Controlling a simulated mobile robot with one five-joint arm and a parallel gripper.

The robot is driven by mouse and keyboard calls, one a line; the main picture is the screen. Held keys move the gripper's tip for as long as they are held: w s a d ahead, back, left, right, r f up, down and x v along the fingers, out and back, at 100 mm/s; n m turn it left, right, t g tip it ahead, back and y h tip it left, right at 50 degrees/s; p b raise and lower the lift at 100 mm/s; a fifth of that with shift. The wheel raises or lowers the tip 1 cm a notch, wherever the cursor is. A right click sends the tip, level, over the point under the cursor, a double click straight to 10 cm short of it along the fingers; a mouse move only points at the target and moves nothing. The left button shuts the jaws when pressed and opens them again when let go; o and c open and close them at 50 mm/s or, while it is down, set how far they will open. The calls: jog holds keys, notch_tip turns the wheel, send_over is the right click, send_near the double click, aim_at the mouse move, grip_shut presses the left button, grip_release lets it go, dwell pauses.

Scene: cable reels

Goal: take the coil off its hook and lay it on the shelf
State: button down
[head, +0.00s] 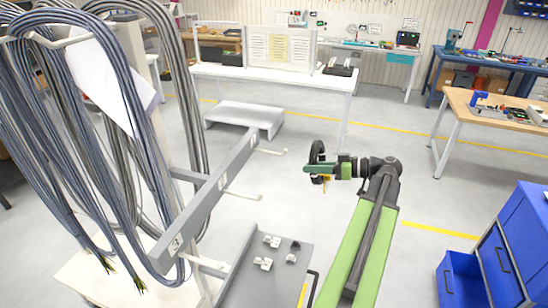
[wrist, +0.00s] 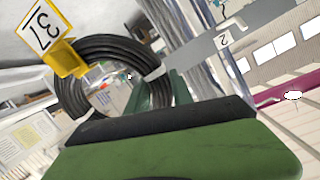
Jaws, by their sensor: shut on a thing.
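A black coil (head: 317,151) with a yellow tag (head: 326,181) is in my gripper (head: 315,169), in mid-air right of the hook rail. In the wrist view the coil (wrist: 105,52) is a thick black ring; its tag (wrist: 45,35) reads 37. The green fingers (wrist: 160,90) are shut on the coil's near side. In the head view the coil is apart from the far hook (head: 271,152) and middle hook (head: 245,196), both empty. A low grey shelf-like stand (head: 245,115) lies behind the rail. Which surface is the task's shelf, I cannot tell.
The grey numbered rail (head: 205,200) and a rack of hanging grey cables (head: 130,110) stand at left. A grey plate (head: 262,268) with small white pieces is at the bottom. Blue drawers (head: 505,250) stand at right. The floor around my gripper is clear.

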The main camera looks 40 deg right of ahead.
jog(key=g+p, duration=0.1)
jog(key=p, duration=0.1)
jog(key=g+h+p, duration=0.1)
jog(key=p, duration=0.2)
jog(key=shift+s+d+r, duration=0.2)
jog(key=shift+s+r, duration=0.15)
jog(key=shift+r, duration=0.05)
jog(key=shift+s+f+g+h+p, duration=0.15)
jog(key=shift+f+g+h+p, duration=0.2)
jog(key=shift+g+h+p, duration=0.2)
jog(key=shift+d, duration=0.1)
